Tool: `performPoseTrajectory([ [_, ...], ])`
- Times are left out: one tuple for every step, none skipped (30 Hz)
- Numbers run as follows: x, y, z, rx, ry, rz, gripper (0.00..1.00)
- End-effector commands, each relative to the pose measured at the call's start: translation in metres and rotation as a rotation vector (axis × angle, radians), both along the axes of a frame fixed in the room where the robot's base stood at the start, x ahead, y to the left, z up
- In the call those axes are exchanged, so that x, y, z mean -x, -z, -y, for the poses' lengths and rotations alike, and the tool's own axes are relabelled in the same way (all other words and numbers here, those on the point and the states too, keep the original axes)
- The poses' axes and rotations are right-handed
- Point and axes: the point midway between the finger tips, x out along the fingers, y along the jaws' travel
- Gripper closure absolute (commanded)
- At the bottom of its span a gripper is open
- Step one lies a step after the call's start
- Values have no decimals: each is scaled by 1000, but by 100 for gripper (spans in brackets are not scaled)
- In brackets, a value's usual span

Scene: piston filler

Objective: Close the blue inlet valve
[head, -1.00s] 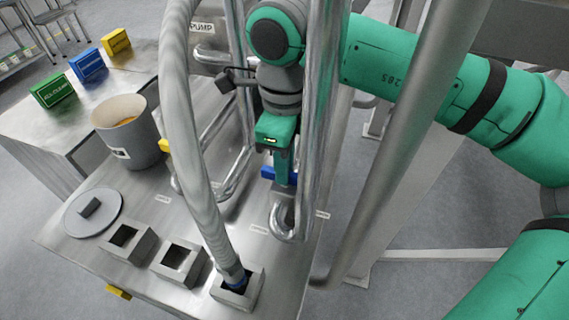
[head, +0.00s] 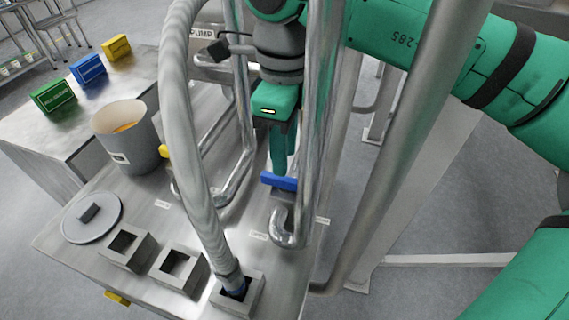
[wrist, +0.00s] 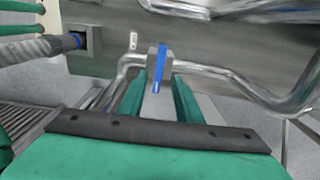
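The blue valve handle (head: 279,182) is a flat bar on the metal piping above the steel table, just over a bent pipe end. My gripper (head: 281,171) points down at it from above, its fingertips close to the handle's upper edge. The fingers stand apart, with visible room on both sides of the strip. I cannot tell whether they touch the handle.
Vertical steel pipes (head: 314,130) and a thick grey hose (head: 182,120) stand close around my gripper. Square metal sockets (head: 178,264), a round lid (head: 91,218) and a grey bucket (head: 128,140) are on the left. A yellow handle (head: 164,151) sits farther left.

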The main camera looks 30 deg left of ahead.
Motion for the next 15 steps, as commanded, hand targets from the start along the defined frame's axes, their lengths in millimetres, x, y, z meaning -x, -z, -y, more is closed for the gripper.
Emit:
performPoseTrajectory([
  [-1,-10,-1,-1,2,3,69],
  [0,-15,0,-1,1,2,69],
  [-1,-22,0,-1,0,2,69],
  [-1,-27,0,-1,0,2,69],
  [-1,-31,-1,-1,0,2,69],
  [0,-36,0,0,0,1,69],
  [0,-39,0,0,0,1,69],
  [-1,-42,0,0,2,1,69],
  [-1,-45,1,0,2,1,69],
  [-1,-47,1,0,2,1,69],
  [-1,-48,1,0,2,1,69],
  [-1,-50,1,0,2,1,69],
  [-1,-51,1,0,1,0,69],
  [-1,-51,1,0,1,0,69],
  [-1,-52,1,0,1,0,69],
])
